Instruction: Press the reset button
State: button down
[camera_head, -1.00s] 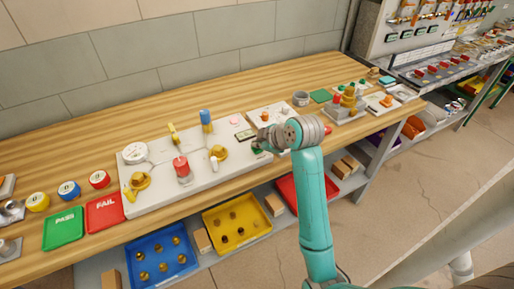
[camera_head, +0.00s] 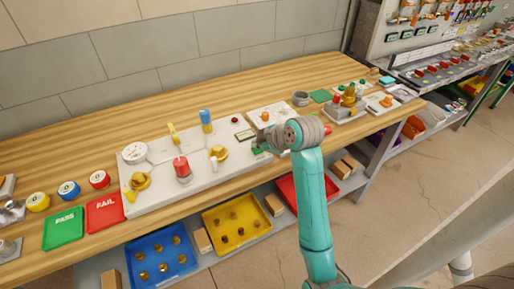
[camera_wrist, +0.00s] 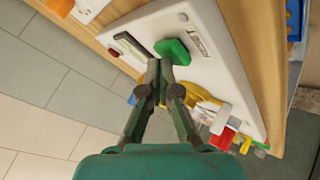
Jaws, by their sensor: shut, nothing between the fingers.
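The reset button (camera_wrist: 173,51) is a green block on the white panel (camera_wrist: 215,65) in the wrist view, beside a small label (camera_wrist: 197,44) too small to read surely. In the head view, the green button (camera_head: 257,150) is partly hidden by my gripper (camera_head: 264,146). In the wrist view my gripper (camera_wrist: 160,68) is shut and empty, with its fingertips at the button's near edge. Contact seems likely, but I cannot tell whether the button is pushed in. A dark red round lamp (camera_head: 235,120) and a small display (camera_head: 245,134) sit on the panel near the button.
A yellow-handled valve (camera_head: 173,134), a blue-topped fitting (camera_head: 206,120) and a red-topped part (camera_head: 182,169) stand on the panel left of my gripper. Yellow (camera_head: 233,238) and blue (camera_head: 130,264) trays lie below the bench. The bench strip behind the panel is clear.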

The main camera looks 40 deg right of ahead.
aim_at(258, 150)
jog(key=shift+r, duration=0.75)
jog(key=shift+r, duration=0.1)
jog(key=shift+r, duration=2.45)
